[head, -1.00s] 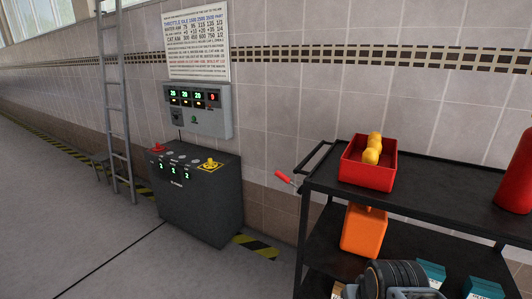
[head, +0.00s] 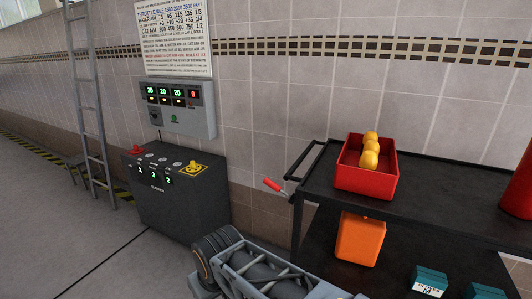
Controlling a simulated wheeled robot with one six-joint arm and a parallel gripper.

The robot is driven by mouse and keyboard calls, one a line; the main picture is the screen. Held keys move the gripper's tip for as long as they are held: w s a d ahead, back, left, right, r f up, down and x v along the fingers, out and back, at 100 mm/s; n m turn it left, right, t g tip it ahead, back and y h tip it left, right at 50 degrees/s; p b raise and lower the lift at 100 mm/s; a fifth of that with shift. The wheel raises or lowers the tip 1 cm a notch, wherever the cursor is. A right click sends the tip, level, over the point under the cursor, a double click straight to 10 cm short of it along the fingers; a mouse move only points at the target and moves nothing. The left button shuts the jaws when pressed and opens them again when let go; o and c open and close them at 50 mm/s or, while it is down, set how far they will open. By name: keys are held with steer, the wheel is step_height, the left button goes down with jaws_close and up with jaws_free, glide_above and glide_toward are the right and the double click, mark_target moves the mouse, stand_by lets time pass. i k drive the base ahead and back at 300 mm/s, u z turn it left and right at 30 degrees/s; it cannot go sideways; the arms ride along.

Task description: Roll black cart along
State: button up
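The black cart (head: 445,196) stands at the right in the head view, close to the tiled wall. It is upright, with a flat top, a lower shelf and a handle bar (head: 304,164) at its left end. A red bin (head: 365,185) holding yellow round objects (head: 370,150) sits on its top. An orange container (head: 360,238) is below the top. The cart's wheels are out of view. Grey and black arm links, which look like mine, cross the bottom middle in front of the cart's lower left part. No gripper fingers are visible.
A dark control console (head: 180,190) stands left of the cart, under a lit display box (head: 178,108). A ladder (head: 88,100) leans at the wall. A red-handled tool (head: 273,186) shows beside the cart's handle. Teal boxes (head: 429,282) are low right.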

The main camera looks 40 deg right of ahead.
mark_target(446, 216)
steer(key=u, duration=0.2)
steer(key=i, duration=1.15)
steer(key=z, duration=0.45)
steer(key=i, duration=0.9)
steer(key=z, duration=1.25)
steer(key=i, duration=0.55)
steer(key=z, duration=0.6)
